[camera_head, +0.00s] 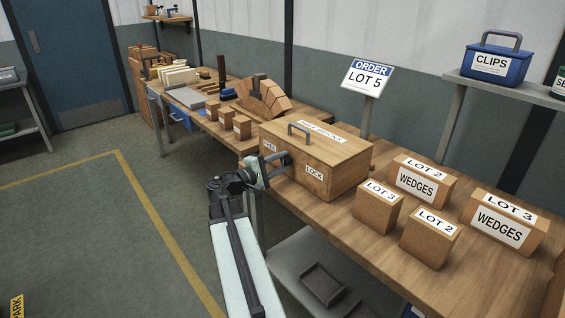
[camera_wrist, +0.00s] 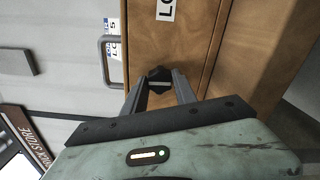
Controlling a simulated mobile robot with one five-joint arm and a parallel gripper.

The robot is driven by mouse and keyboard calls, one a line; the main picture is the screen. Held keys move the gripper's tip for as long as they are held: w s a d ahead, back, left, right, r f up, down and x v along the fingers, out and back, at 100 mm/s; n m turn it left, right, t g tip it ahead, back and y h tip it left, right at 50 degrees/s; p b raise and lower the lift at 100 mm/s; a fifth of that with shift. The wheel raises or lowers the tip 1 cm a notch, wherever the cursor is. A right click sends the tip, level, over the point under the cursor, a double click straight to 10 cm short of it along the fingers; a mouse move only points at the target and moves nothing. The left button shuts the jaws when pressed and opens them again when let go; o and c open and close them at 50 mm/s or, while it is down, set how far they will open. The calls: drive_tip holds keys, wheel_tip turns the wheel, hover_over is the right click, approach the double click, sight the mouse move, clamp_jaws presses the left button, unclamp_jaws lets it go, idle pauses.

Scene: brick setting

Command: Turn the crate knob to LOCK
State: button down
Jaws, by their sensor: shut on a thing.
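The wooden crate (camera_head: 332,156) stands on the workbench with a grey handle on its lid. Its front carries a LOCK label (camera_head: 314,173) on the right and another label (camera_head: 269,146) on the left, partly hidden and too small to read surely. My gripper (camera_head: 283,164) is at the crate's front, between the two labels. In the wrist view the dark knob (camera_wrist: 158,80) sits between the fingertips, and my gripper (camera_wrist: 159,85) is shut on it. A pale line crosses the knob's face. The crate's wooden front (camera_wrist: 180,45) fills the wrist view behind it.
Boxes labelled LOT 3 (camera_head: 379,207) and LOT 2 (camera_head: 430,238), with two wedges boxes (camera_head: 422,182) behind, stand right of the crate. Small blocks (camera_head: 242,127) and a brick arch (camera_head: 263,99) stand to the left. An ORDER LOT 5 sign (camera_head: 366,77) rises behind.

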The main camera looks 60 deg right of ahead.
drive_tip(key=shift+s+f, duration=0.1)
drive_tip(key=shift+s, duration=0.05)
drive_tip(key=c, duration=1)
unclamp_jaws()
drive_tip(key=shift+a, duration=0.1)
drive_tip(key=v, duration=0.7)
drive_tip(key=shift+a, duration=0.35)
drive_tip(key=shift+w, duration=0.2)
